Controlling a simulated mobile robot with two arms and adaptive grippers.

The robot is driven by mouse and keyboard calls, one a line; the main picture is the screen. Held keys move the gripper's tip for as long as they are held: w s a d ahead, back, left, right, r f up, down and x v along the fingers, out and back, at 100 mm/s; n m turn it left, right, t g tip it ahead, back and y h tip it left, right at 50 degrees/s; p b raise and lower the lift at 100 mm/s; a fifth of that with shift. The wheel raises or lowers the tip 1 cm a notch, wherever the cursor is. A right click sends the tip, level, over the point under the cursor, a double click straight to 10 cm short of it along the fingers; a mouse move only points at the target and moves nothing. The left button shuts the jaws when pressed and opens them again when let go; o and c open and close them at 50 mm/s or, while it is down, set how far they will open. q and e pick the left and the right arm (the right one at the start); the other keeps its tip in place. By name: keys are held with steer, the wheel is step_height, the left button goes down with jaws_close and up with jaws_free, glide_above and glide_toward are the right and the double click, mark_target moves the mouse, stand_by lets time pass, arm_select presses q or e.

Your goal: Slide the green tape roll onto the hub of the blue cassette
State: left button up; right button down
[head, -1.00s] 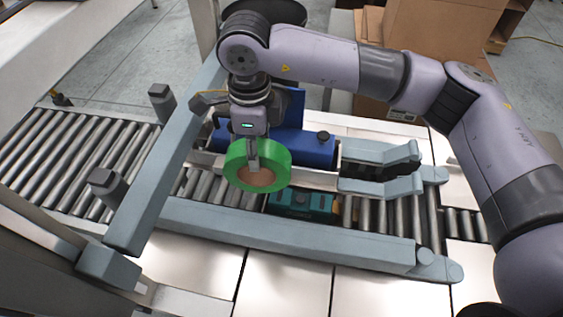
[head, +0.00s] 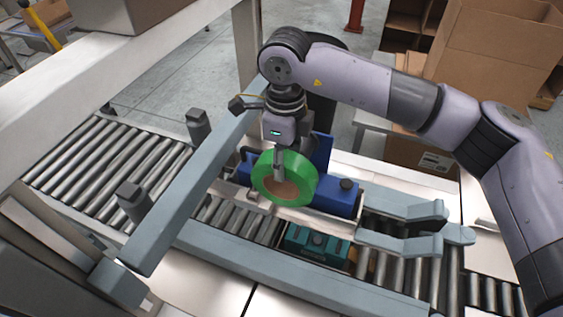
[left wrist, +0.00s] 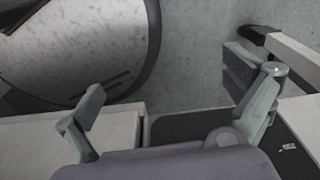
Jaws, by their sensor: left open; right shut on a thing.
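The green tape roll (head: 305,179) hangs in my right gripper (head: 279,172). The fingers are shut on the roll's wall, and its brown core faces the camera. The roll hides part of the cassette; I cannot make out the hub or whether the two touch. My left gripper (left wrist: 172,112) is open and empty in the left wrist view, and does not show in the head view.
A teal box (head: 317,243) sits on the rollers in front of the cassette. A grey beam (head: 195,185) crosses the conveyor at left, and grey fork-like arms (head: 402,240) lie at right. Cardboard boxes (head: 480,75) stand behind. The left rollers (head: 95,165) are clear.

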steer(key=shift+w+d, duration=0.1)
steer(key=shift+w, duration=0.4)
steer(key=shift+d+r, duration=0.1)
stand_by(0.4)
steer(key=shift+b, duration=0.65)
steer(key=shift+w+d+b, duration=0.2)
steer(key=shift+w+d, duration=0.15)
steer(key=shift+w, duration=0.75)
steer(key=shift+w+d+b, duration=0.15)
steer(key=shift+w+d, duration=0.15)
steer(key=shift+w, duration=0.85)
steer(key=shift+w+d+b, duration=0.2)
steer(key=shift+w+d, duration=0.15)
steer(key=shift+w, duration=0.75)
